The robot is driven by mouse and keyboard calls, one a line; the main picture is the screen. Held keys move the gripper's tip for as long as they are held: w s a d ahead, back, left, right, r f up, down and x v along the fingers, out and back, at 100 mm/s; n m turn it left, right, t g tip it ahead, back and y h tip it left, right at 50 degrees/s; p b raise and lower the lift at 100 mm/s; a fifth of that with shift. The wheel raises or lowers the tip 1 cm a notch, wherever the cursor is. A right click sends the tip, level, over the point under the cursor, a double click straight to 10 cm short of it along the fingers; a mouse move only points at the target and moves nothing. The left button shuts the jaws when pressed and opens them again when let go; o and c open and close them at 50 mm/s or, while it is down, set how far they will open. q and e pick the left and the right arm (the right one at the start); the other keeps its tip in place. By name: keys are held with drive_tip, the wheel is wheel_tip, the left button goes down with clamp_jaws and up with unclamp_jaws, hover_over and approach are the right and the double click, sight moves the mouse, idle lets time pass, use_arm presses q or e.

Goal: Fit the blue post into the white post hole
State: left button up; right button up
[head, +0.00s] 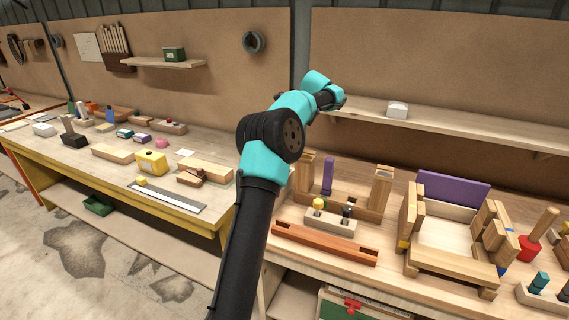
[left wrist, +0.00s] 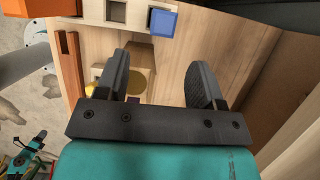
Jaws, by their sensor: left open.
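In the left wrist view a blue square-topped piece (left wrist: 163,22), which looks like the blue post, is at the top edge. Next to it on the left is a pale block (left wrist: 140,14) with a dark square hole; I cannot tell if this is the white post hole. My left gripper (left wrist: 160,72) is open, with its black fingers apart and nothing clearly held between them. The blue piece lies beyond the fingertips. In the head view my left arm reaches over the bench and its fingers cannot be made out.
A purple upright piece (head: 327,176) stands on the bench by wooden posts. A small block (head: 331,223) carries yellow and dark knobs. A reddish-brown wooden piece (head: 323,245) lies in front. A wooden frame with a purple back (head: 452,188) stands to the right. A shelf (head: 450,116) is above.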

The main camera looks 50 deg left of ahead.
use_arm(q)
drive_tip(key=shift+x, duration=2.3)
drive_tip(key=x, duration=0.5)
drive_tip(key=shift+a, duration=0.3)
clamp_jaws()
